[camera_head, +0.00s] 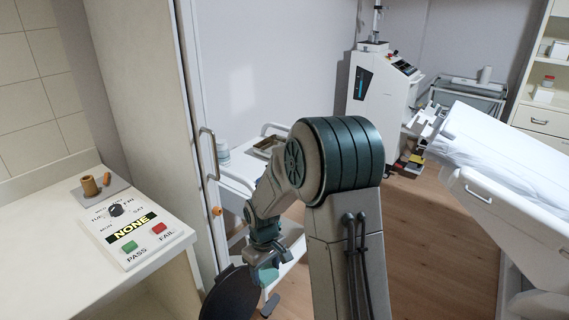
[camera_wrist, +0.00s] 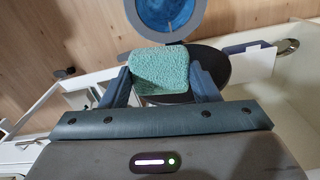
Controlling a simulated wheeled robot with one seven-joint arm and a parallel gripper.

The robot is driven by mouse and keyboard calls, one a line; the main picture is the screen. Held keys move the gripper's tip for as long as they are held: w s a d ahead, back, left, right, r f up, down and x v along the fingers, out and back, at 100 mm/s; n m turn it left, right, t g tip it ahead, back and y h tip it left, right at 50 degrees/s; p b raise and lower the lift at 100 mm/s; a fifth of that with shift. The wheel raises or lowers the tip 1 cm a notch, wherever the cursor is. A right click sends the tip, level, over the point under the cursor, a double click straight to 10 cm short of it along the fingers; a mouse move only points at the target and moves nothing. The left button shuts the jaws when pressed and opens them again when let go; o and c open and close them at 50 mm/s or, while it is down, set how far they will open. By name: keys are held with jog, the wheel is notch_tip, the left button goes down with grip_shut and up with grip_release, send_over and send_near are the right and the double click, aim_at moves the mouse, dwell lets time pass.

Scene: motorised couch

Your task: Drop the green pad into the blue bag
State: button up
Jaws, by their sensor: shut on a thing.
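In the wrist view, the green pad (camera_wrist: 160,71), a textured block, sits between the two fingers of my gripper (camera_wrist: 160,78), which is shut on it. The blue bag (camera_wrist: 168,10) shows at the top of the wrist view as a shiny blue lining inside a grey round rim. It lies beyond the pad, and its far part is cut off by the frame. In the head view, my gripper (camera_head: 266,277) points down beside the white cart; the pad and the blue bag cannot be made out there.
A dark round surface (camera_wrist: 212,62) lies below the pad in the wrist view. In the head view, a counter at left holds a PASS/FAIL panel (camera_head: 138,230). A cabinet door with a handle (camera_head: 209,153) and a white cart (camera_head: 240,178) stand near my arm. A couch (camera_head: 500,150) is at right.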

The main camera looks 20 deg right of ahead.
notch_tip(320, 180, down, 35)
jog(key=s+n+b, duration=0.1)
jog(key=n+b, duration=1.8)
jog(key=b, duration=1.3)
jog(key=shift+s+r+n, duration=0.15)
jog(key=shift+s+n, duration=0.1)
jog(key=shift+n, duration=0.15)
jog(key=shift+r, duration=0.1)
jog(key=o, duration=1)
jog(key=shift+o, duration=0.2)
notch_tip(320, 180, up, 14)
jog(key=p, duration=0.5)
